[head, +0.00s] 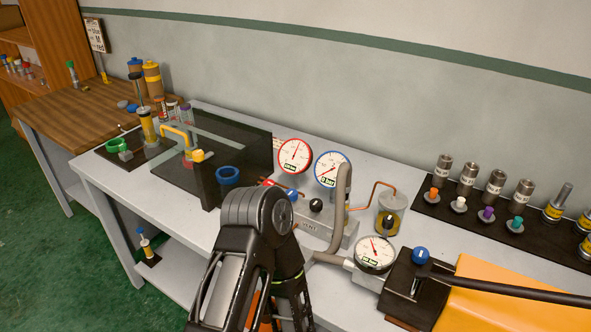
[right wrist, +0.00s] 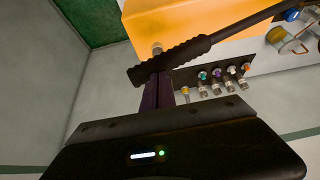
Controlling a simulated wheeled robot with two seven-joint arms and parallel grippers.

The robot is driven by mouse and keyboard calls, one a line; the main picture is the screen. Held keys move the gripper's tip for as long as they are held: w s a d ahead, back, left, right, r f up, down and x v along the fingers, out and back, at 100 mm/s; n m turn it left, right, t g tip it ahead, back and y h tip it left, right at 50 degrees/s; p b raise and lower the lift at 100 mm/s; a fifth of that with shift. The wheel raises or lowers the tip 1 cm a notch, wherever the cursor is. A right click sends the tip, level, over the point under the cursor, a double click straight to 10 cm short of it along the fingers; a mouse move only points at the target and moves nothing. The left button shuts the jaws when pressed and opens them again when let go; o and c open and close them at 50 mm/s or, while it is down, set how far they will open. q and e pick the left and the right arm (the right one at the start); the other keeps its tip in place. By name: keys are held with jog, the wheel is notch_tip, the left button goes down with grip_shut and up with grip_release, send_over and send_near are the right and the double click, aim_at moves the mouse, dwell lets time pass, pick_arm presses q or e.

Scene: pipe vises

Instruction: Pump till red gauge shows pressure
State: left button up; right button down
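The red-rimmed gauge (head: 295,156) stands at the back of the grey bench, its needle pointing up and slightly right; its green readout is too small to read. Beside it is a blue-rimmed gauge (head: 332,169) that reads 0 bar. A third, pale gauge (head: 375,254) sits nearer, by the pump. The black pump handle (head: 505,289) runs from the pump block toward the right edge. Its thick grip also shows in the right wrist view (right wrist: 190,55). My right gripper (right wrist: 157,80) has its fingers close together on that grip.
Several metal fittings and coloured plugs stand on a black mat (head: 440,208) at the back right.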

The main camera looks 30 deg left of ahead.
jog(key=shift+d+f+b, duration=0.2)
jog(key=shift+f+b, duration=0.35)
jog(key=shift+f, duration=0.45)
jog(key=shift+d+f, duration=0.1)
jog(key=shift+f, duration=0.1)
jog(key=shift+d+f+b, duration=0.15)
jog(key=shift+f+b, duration=0.6)
jog(key=shift+r, duration=0.1)
jog(key=r+p, duration=0.1)
jog(key=r, duration=0.1)
jog(key=a+r+p, duration=0.1)
jog(key=p, duration=0.1)
jog(key=shift+r, duration=0.35)
jog(key=shift+a+r, duration=0.1)
jog(key=shift+r, duration=0.05)
